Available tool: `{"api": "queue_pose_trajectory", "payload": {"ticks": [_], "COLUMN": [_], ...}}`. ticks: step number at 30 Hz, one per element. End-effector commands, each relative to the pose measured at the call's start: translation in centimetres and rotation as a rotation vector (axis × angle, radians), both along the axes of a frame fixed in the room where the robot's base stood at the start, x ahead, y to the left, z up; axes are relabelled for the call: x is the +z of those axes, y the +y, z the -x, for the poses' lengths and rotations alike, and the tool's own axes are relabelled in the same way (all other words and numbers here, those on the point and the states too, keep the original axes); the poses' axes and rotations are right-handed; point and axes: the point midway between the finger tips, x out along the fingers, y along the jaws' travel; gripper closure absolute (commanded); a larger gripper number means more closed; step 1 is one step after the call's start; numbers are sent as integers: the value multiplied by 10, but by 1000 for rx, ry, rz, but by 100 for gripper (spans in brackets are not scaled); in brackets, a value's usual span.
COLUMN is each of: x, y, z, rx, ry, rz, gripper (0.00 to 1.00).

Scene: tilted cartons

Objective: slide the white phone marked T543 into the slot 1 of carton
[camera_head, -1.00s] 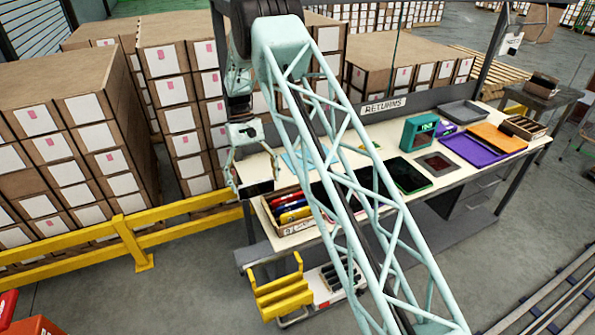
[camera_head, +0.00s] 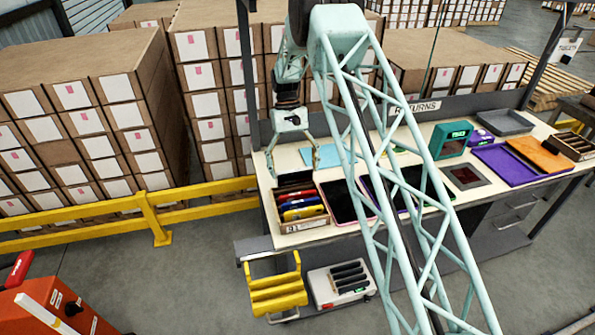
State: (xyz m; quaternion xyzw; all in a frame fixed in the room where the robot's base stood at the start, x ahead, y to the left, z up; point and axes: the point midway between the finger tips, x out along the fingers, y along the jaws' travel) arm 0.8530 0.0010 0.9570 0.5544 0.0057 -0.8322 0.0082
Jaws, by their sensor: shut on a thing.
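My gripper (camera_head: 293,175) hangs over the back end of the carton, its fingers spread wide around a flat thing and shut on it. That thing is a phone (camera_head: 295,182), of which mostly a dark face shows. Its white colour and its T543 mark cannot be read here. The carton (camera_head: 305,225) is an open brown box at the left end of the table, with a partly readable label on its front.
The table (camera_head: 335,234) holds several tablets right of the carton, a light blue sheet (camera_head: 328,155), a teal device (camera_head: 451,139) and a purple tray (camera_head: 515,167). My lattice arm hides part of the table. A yellow step stool (camera_head: 275,288) and stacked cartons (camera_head: 95,110) stand nearby.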

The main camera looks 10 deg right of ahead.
Motion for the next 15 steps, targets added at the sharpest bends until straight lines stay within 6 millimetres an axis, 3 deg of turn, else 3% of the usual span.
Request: {"api": "queue_pose_trajectory", "payload": {"ticks": [15], "x": [-4], "y": [0], "z": [0], "rx": [0], "ry": [0], "rz": [0], "gripper": [24]}}
